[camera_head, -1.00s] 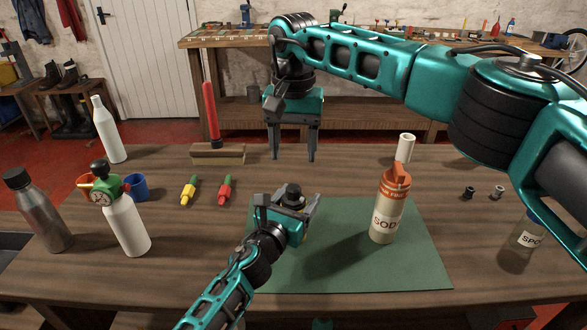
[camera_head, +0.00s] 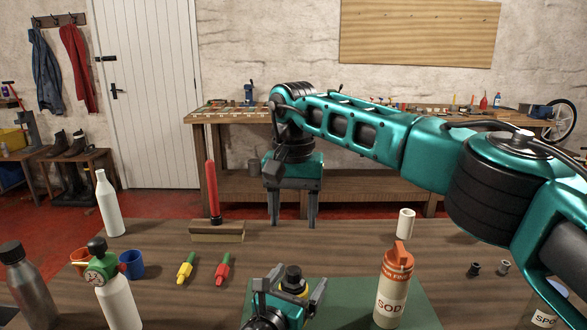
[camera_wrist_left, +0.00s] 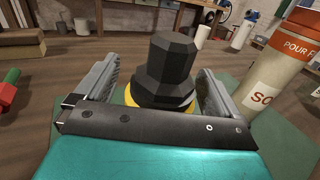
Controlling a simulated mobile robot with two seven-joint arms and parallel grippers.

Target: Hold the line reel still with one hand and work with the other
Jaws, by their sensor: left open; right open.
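A stepped black knob on a yellow body, which I take to be the line reel (camera_head: 292,279), stands on the green mat. My left gripper (camera_head: 290,290) is open around it, one finger on each side. In the left wrist view the black knob (camera_wrist_left: 165,72) shows between the fingers, with gaps beside it; the gripper body hides most of the yellow part. My right gripper (camera_head: 293,222) is open and empty, pointing down above the far side of the table, beyond the reel.
An orange-and-cream SODA bottle (camera_head: 393,290) stands right of the reel on the green mat (camera_head: 425,318). A white tube (camera_head: 405,223), two small dark fittings (camera_head: 474,269), yellow (camera_head: 186,268) and red (camera_head: 222,269) pieces and a wooden block with a red stick (camera_head: 216,231) stand around.

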